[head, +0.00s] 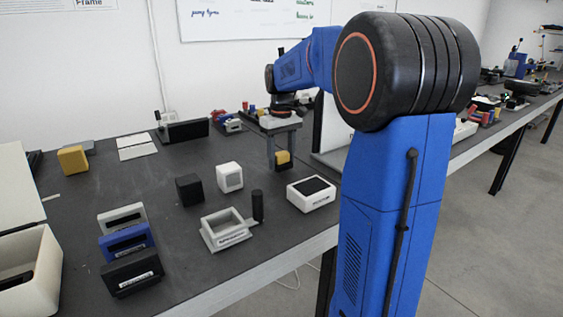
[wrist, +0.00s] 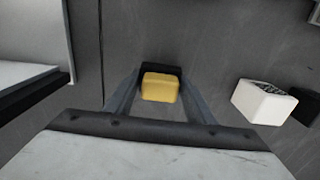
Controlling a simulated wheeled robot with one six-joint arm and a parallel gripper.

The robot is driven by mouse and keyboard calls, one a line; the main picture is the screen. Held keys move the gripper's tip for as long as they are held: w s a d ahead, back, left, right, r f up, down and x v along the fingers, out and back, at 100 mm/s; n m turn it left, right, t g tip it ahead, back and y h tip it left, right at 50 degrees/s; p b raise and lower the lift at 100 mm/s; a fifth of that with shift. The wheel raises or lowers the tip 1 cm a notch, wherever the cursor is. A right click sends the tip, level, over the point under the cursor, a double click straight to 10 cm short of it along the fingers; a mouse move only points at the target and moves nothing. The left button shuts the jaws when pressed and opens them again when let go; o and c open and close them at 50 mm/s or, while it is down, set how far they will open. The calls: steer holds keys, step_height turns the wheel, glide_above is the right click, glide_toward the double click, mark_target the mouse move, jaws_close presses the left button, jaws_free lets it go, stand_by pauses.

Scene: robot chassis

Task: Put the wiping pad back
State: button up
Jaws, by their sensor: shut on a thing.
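A small yellow block with a dark layer, which looks like the wiping pad (wrist: 160,87), sits between the two grey fingers of my gripper (wrist: 158,92). In the head view the pad (head: 283,158) hangs at the lower end of my gripper (head: 283,154), near the table's right part. My gripper is shut on it. Its height above the table is hard to tell. A low white open frame with a label (head: 216,244) stands on the table, nearer the front edge, with an empty middle. The label is too small to read.
A white cube (head: 229,177), a black cube (head: 188,190) and a white block with a dark top (head: 325,199) stand nearby. A black upright cylinder (head: 257,206) is beside the frame. Slotted blocks (head: 126,243) and another yellow block (head: 73,160) lie left.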

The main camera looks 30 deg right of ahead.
mark_target(282, 153)
steer(key=shift+f, duration=0.55)
steer(key=shift+f, duration=0.1)
steer(key=o, duration=1)
step_height(282, 153, up, 12)
steer(key=shift+r, duration=0.1)
